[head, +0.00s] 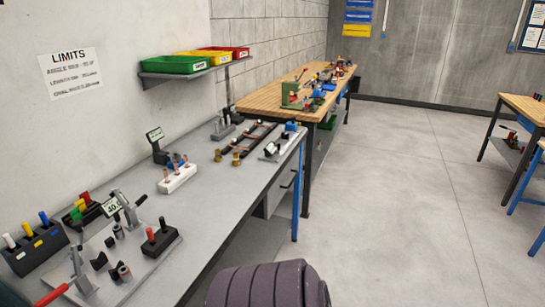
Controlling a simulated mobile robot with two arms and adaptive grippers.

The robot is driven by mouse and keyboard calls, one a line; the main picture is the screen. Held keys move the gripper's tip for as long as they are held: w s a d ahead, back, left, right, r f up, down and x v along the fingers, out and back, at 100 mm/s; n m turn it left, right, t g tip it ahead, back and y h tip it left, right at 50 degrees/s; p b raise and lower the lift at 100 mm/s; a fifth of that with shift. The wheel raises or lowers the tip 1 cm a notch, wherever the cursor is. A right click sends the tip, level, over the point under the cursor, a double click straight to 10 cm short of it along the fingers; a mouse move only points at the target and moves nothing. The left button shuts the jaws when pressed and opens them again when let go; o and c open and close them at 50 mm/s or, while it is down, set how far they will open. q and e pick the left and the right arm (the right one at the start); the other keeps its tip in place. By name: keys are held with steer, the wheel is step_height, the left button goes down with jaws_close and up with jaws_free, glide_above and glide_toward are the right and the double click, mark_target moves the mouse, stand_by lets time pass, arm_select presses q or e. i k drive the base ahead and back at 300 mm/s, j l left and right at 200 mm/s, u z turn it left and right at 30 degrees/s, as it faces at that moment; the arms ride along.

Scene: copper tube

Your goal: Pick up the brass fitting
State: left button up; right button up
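Small brass-coloured pieces stand on the grey workbench (222,205), towards its far part. One brass fitting (217,155) stands at the left. Another brass fitting (236,159) stands just to its right, close to the near end of a dark rack (258,138) holding copper-coloured tubes. They are small in the head view, so their exact shape is unclear. Neither of my grippers is in view. A ribbed purple-grey part of my own body shows at the bottom, apart from the fittings.
A white block with copper pieces (177,178) and a small display (156,145) stand left of the fittings. Clamps and a red-and-black block (160,243) stand nearer. Coloured bins (174,65) sit on a wall shelf. The floor (400,200) right of the bench is clear.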

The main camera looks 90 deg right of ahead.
mark_target(236, 161)
steer(key=z, duration=2.5)
steer(key=i+l, duration=0.45)
steer(key=l, duration=0.15)
steer(key=i+j+u, duration=0.05)
